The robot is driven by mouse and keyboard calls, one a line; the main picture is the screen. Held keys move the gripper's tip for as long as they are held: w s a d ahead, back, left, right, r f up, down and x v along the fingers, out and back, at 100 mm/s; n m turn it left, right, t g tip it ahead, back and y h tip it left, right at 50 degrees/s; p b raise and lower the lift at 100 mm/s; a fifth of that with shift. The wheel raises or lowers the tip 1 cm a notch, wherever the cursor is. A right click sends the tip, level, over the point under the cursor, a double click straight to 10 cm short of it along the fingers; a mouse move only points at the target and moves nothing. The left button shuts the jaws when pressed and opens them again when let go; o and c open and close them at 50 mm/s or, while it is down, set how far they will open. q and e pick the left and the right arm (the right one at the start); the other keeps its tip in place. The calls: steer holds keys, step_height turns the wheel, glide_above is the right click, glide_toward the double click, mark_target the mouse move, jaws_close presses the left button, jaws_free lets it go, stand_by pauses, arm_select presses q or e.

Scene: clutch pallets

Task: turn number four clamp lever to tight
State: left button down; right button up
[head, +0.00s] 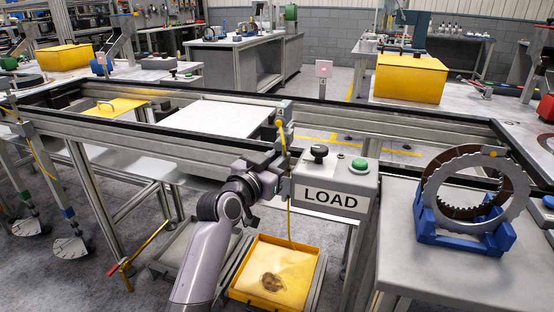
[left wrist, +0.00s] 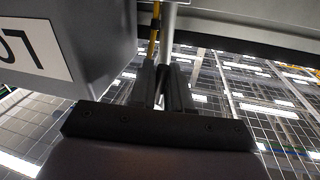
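My left gripper (head: 280,152) is at the rail, just left of the LOAD box (head: 335,188). In the left wrist view its two dark fingers (left wrist: 165,78) stand close together with a narrow gap. A grey rod (left wrist: 168,42) shows in line with that gap, and a yellow rod or cable (left wrist: 155,22) meets the left finger. I cannot tell whether the fingers grip either one. In the head view a grey clamp fitting (head: 284,112) sits on the rail above the gripper, with a yellow line hanging below. The lever's number and its tight mark are not readable. My right gripper is out of view.
The LOAD box, with a black knob (head: 319,152) and green button (head: 359,164), is close on the right. A blue stand (head: 465,238) holds ring plates further right. A yellow tray (head: 250,296) lies below. Rails (head: 400,150) cross in front of the arm.

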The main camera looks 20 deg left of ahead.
arm_select(q)
steer(key=shift+d+n+p, duration=0.25)
steer(key=shift+n+p, duration=0.15)
steer(key=shift+n, duration=0.4)
steer(key=c, duration=1.3)
jaws_free()
steer(key=shift+v, duration=3.6)
steer(key=shift+f, duration=0.15)
